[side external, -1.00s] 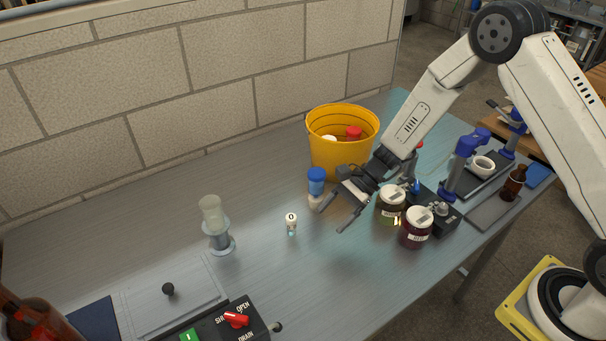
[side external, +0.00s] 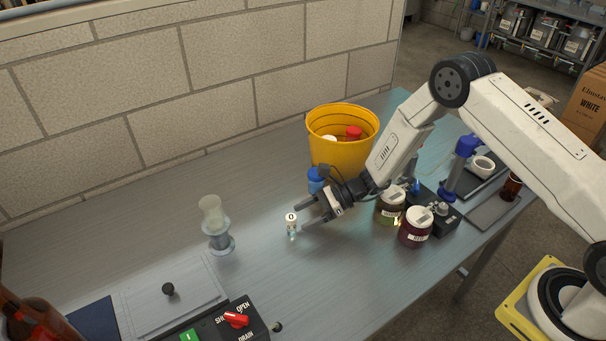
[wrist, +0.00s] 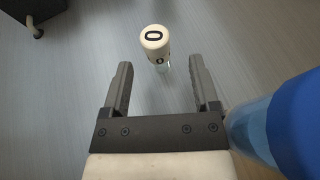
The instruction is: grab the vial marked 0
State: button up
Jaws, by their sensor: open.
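The vial marked 0 (side external: 291,225) stands upright on the metal bench, a small clear vial with a white cap. In the wrist view its cap with a black 0 (wrist: 155,38) shows ahead of the fingertips, roughly between their lines. My gripper (side external: 304,214) is open and empty, with its fingers pointing at the vial from the right in the side view. In the wrist view my gripper (wrist: 160,74) shows both fingers spread apart, and the vial is just beyond them. Whether a finger touches the vial I cannot tell.
A blue-capped bottle (side external: 315,178) stands close behind my gripper; its blue cap (wrist: 298,120) is large at right in the wrist view. A yellow bucket (side external: 340,152) stands behind. Two labelled jars (side external: 415,228) stand right.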

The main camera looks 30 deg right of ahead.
aim_at(285, 235)
jog(key=shift+w+a+f, duration=0.1)
jog(key=shift+a+f, duration=0.05)
jog(key=shift+a, duration=0.3)
jog(key=shift+x, duration=2.55)
grip_shut()
